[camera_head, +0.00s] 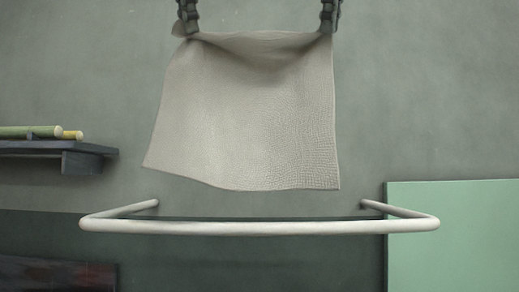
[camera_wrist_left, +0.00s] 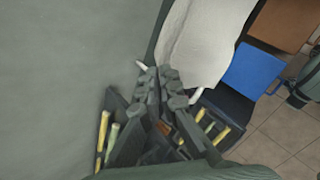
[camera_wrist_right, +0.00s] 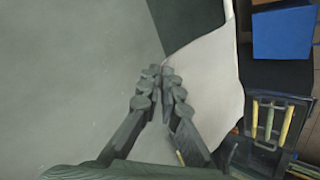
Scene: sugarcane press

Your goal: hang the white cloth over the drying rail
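The white cloth (camera_head: 245,115) hangs spread out in the head view, its two upper corners held by my grippers. My left gripper (camera_head: 190,30) is shut on the upper left corner and my right gripper (camera_head: 327,28) on the upper right corner. The top edge sags slightly between them. The white drying rail (camera_head: 260,227) is a U-shaped bar on the wall, lower in the picture. The cloth's lower edge appears just above the rail, with a gap between them. The cloth also shows beyond the fingers in the left wrist view (camera_wrist_left: 205,40) and the right wrist view (camera_wrist_right: 208,85).
A dark shelf (camera_head: 60,149) with green and yellow canes (camera_head: 30,131) is at the left. A pale green panel (camera_head: 460,240) stands at the lower right, behind the rail's right end. A blue object (camera_wrist_left: 252,70) and tiled floor show in the left wrist view.

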